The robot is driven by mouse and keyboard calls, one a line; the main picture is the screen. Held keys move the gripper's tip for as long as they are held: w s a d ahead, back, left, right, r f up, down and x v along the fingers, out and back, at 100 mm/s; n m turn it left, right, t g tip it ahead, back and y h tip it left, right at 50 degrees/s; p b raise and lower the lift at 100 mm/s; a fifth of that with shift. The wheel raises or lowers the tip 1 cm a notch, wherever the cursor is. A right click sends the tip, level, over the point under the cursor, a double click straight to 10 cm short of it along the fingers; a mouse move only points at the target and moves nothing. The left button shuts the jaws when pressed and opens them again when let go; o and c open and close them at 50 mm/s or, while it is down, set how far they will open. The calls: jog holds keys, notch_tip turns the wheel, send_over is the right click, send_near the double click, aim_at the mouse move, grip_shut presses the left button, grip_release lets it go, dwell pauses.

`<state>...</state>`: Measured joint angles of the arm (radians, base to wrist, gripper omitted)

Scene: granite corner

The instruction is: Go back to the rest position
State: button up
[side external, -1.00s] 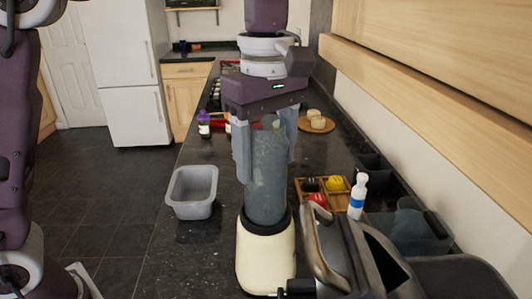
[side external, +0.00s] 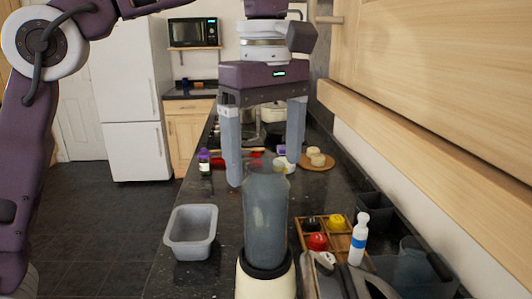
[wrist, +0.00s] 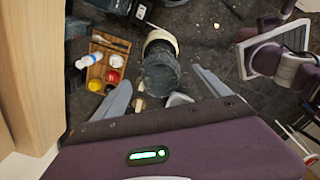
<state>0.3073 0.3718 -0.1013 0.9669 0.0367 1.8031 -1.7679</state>
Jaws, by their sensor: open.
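My gripper (side external: 264,172) is open and empty, with its two grey fingers pointing down and spread wide. In the side external view its fingertips are around the height of the top of a translucent grey blender jar (side external: 266,215), one to each side in the picture. The jar stands upright on a cream blender base (side external: 266,282), partly cut off by the lower edge. In the wrist view the jar (wrist: 160,75) shows between the open fingers, apart from them. No rest position marker is visible.
A grey bin (side external: 191,232) stands left of the blender on the dark counter. To the right are a wooden tray (side external: 338,242) with red and yellow items and a white bottle (side external: 359,240). A wooden cabinet (side external: 440,90) overhangs the right side. A round board (side external: 318,163) lies behind.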

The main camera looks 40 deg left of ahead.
jog(key=shift+r, duration=0.25)
